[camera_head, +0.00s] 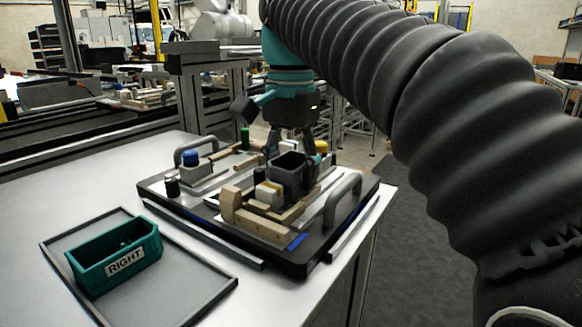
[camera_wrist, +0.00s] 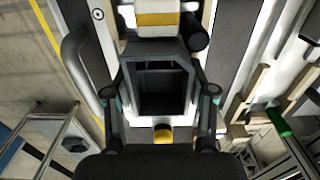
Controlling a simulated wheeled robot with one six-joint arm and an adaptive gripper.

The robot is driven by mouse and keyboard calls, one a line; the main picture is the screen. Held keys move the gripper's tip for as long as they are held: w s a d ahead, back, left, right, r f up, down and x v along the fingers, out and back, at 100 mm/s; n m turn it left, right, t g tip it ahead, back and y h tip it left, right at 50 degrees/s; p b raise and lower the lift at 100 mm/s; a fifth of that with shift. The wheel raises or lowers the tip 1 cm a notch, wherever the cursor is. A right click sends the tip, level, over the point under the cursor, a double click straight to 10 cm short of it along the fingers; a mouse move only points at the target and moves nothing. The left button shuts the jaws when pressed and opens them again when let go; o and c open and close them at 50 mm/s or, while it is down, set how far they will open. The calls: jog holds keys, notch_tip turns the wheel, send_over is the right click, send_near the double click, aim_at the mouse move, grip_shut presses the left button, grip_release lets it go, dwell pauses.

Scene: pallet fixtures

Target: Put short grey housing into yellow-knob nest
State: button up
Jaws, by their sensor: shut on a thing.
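My gripper (camera_head: 293,150) points down over the pallet, with its two fingers on opposite sides of the short grey housing (camera_head: 288,172), an open-topped box. In the wrist view the housing (camera_wrist: 163,88) sits upright between the fingertips (camera_wrist: 160,95), its dark hollow facing the camera. The yellow knob (camera_head: 321,147) stands just behind and right of the housing in the head view. It also shows in the wrist view (camera_wrist: 162,135), close to the housing's lower edge. The housing's underside and its contact with the nest are hidden, so I cannot tell whether it is seated.
The dark pallet (camera_head: 300,264) carries wooden blocks, a white-and-yellow block (camera_head: 268,193), a blue knob (camera_head: 190,158), a green knob (camera_head: 245,138) and raised handles (camera_head: 343,200). A teal bin (camera_head: 115,258) marked RIGHT stands in a grey tray (camera_head: 195,287) at the front left.

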jog(key=shift+f, duration=0.15)
jog(key=o, duration=1.2)
